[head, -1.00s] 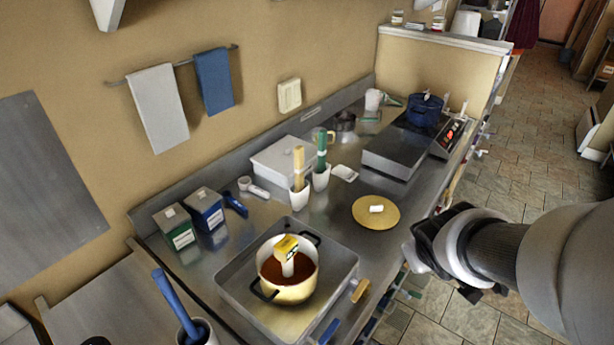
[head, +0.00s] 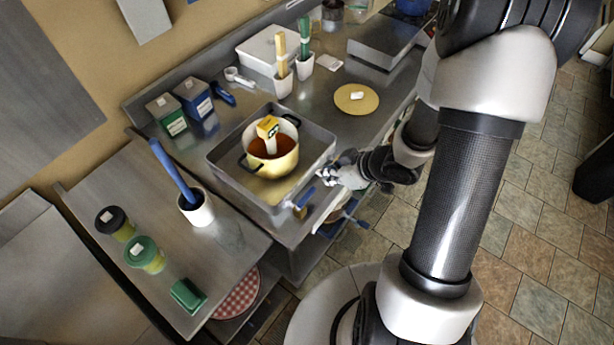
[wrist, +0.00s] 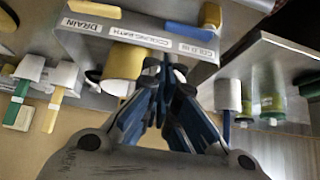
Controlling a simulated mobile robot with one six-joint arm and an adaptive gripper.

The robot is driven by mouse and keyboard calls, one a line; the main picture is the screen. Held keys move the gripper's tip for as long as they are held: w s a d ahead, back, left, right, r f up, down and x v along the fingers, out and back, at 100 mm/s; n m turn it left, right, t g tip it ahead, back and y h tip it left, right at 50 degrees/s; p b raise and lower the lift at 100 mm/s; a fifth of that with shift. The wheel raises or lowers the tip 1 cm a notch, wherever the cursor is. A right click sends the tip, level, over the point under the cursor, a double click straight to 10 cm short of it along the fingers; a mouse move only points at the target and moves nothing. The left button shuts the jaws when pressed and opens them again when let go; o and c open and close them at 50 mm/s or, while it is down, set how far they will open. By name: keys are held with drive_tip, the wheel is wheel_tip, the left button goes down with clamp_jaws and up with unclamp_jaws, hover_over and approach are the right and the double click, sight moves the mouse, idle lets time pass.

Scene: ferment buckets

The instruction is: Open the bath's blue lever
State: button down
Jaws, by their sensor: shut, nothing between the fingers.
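The bath is a grey metal tray (head: 228,172) on the counter, with a cream pot (head: 276,163) in it. Its blue lever (head: 303,197) sticks out at the front near the left corner. The wrist view shows the bath's labelled front upside down, with the blue lever (wrist: 194,31) by the "COLD IN" label and a yellow lever (wrist: 88,9) by "DRAIN". My gripper (head: 332,175) is shut and empty in front of the bath, to the right of the blue lever and apart from it. It also shows in the wrist view (wrist: 165,72).
A round yellow lid (head: 358,98) lies on the counter behind my gripper. A white cup with a blue handle (head: 197,207) and green-lidded jar (head: 145,254) stand on the left table.

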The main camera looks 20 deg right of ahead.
sight(306, 199)
drive_tip(key=b+x, duration=0.4)
drive_tip(key=x, duration=0.5)
drive_tip(key=shift+f, duration=0.15)
drive_tip(key=shift+w+a+f, duration=0.15)
drive_tip(key=shift+w+f, duration=0.15)
